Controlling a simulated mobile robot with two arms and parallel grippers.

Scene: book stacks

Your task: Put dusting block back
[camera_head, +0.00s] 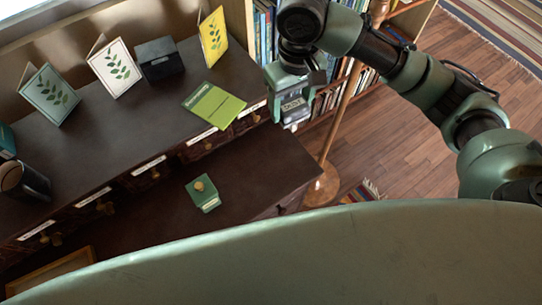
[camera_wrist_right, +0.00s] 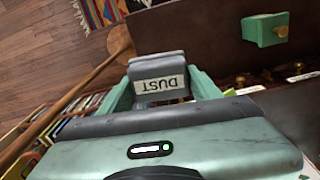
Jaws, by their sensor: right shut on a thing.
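My right gripper (camera_head: 288,88) is shut on the dusting block (camera_head: 295,112), a grey block with a pale label. The label reads "DUST" and appears upside down in the right wrist view, where the block (camera_wrist_right: 158,66) sits between the two green fingers of the gripper (camera_wrist_right: 160,92). My left gripper is not in view.
A green block with a round brass knob (camera_head: 203,193) rests on the lower dark surface (camera_head: 160,222). A wooden pole (camera_head: 338,120) stands close by.

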